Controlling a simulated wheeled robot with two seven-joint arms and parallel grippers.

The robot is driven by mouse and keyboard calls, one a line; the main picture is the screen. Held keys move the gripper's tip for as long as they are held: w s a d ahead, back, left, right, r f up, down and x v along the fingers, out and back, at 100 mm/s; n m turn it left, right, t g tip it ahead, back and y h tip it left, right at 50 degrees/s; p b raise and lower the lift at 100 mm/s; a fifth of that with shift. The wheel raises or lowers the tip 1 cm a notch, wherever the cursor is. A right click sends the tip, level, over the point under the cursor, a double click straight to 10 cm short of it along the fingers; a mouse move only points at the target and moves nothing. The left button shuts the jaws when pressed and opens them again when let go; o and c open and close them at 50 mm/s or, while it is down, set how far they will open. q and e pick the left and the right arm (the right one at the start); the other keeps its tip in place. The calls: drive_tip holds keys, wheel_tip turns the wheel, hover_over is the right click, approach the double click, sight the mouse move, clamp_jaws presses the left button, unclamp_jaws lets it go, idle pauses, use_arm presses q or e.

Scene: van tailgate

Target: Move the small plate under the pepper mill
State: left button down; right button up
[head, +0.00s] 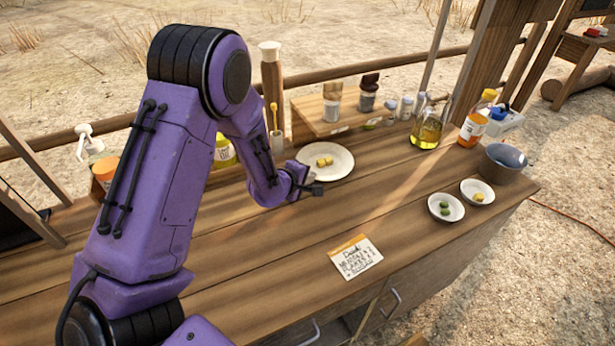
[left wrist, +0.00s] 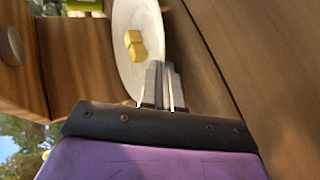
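A white plate (head: 342,172) with two yellow cubes lies on the wooden counter beside my left arm; it also shows in the left wrist view (left wrist: 124,62). My left gripper (head: 314,190) is at the plate's near rim. In the left wrist view its fingers (left wrist: 163,86) are close together, one over the plate and one outside, and look shut on the rim. The plate looks flat on or very near the counter. A tall wooden mill with a pale top (head: 271,75), apparently the pepper mill, stands behind the plate. My right gripper is not in view.
Two small dishes, one with green pieces (head: 434,212) and one with yellow pieces (head: 488,195), stand at the right by a dark bowl (head: 500,168). An oil flask (head: 428,132) and jars stand behind. A note card (head: 355,257) lies in front; the counter around it is clear.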

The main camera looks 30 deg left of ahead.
sight(347, 168)
use_arm(q)
drive_tip(key=shift+w+d, duration=1.1)
drive_tip(key=shift+w, duration=0.5)
drive_tip(key=shift+w+d, duration=1.1)
drive_tip(key=shift+w, duration=0.5)
drive_tip(key=shift+w+d, duration=1.1)
drive_tip(key=shift+w, duration=0.5)
drive_tip(key=c, duration=1.3)
unclamp_jaws()
drive_tip(key=shift+s, duration=0.1)
drive_tip(key=shift+o, duration=0.2)
drive_tip(key=shift+f, duration=0.1)
drive_tip(key=shift+s+f, duration=0.1)
drive_tip(key=shift+s+r, duration=0.25)
drive_tip(key=shift+s, duration=0.15)
drive_tip(key=v, duration=0.4)
drive_tip(key=b+v, duration=0.1)
drive_tip(key=v, duration=0.4)
drive_tip(key=shift+s+r, duration=0.1)
drive_tip(key=shift+r, duration=0.35)
